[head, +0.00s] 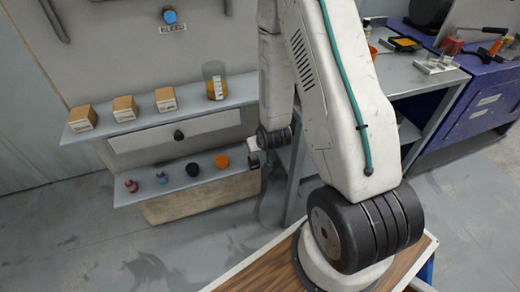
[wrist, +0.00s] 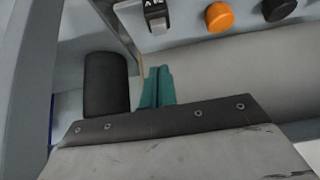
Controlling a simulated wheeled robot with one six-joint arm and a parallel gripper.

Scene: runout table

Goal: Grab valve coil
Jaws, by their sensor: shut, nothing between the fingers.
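The valve coil (wrist: 157,15) is a small dark block with a pale lettered face. It shows at the top edge of the wrist view, partly cut off. In the head view a small dark block, seemingly the same coil (head: 254,160), stands at the right end of the lower shelf beside my arm. My gripper shows in the wrist view with its teal fingers (wrist: 157,87) together and empty. The coil lies beyond the fingertips in that picture, apart from them. In the head view my arm hides most of the gripper.
The orange cap (head: 222,161) and black knob (head: 192,169) stand beside the coil on the lower shelf (head: 140,188), with blue (head: 162,177) and red (head: 131,186) parts farther left. Small boxes (head: 125,108) and a jar (head: 214,80) stand on the upper shelf (head: 190,101). A grey bench (head: 420,77) is right.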

